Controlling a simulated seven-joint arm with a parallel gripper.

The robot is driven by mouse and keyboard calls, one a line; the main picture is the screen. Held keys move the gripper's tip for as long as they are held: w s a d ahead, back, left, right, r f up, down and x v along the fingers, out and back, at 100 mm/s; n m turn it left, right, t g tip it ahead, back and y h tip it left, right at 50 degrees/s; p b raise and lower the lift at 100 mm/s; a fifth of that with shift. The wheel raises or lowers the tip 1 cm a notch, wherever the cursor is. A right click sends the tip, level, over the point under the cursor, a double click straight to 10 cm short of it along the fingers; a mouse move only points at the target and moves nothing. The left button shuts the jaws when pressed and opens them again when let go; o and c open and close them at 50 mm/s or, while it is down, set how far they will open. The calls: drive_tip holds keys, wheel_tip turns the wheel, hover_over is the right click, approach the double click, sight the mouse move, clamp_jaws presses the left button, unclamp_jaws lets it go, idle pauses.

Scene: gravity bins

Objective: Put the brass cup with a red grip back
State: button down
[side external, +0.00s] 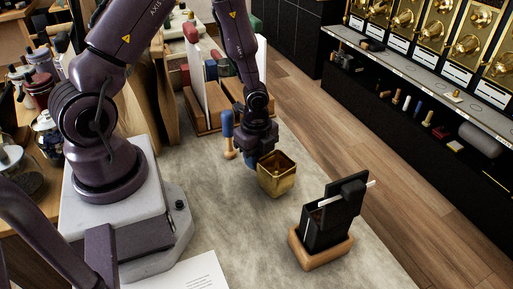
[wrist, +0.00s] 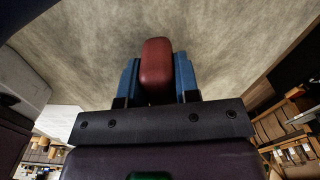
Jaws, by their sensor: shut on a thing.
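The brass cup (side external: 277,175) is a square, open-topped vessel near the middle of the side view. My gripper (side external: 255,158) is at its upper left, with the cup out in front of it. In the wrist view, the cup's rounded red grip (wrist: 156,62) sits between the blue fingers of my gripper (wrist: 157,82), which are shut on it. The cup looks upright; the side view does not show clearly whether it clears the grey counter. The cup's body is hidden in the wrist view.
A wooden rack (side external: 207,122) with coloured-handled items stands behind. A blue-topped wooden-handled tool (side external: 228,135) is close left of my gripper. A black holder on a wooden base (side external: 322,248) stands front right. Brass dispensers (side external: 437,25) line the back right. Grey counter (side external: 235,220) in front is clear.

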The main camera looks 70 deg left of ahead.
drive_tip(key=shift+f, duration=0.45)
drive_tip(key=shift+f, duration=0.5)
idle(0.4)
drive_tip(key=c, duration=0.8)
unclamp_jaws()
wheel_tip(320, 180, up, 13)
drive_tip(key=shift+a+f, duration=0.1)
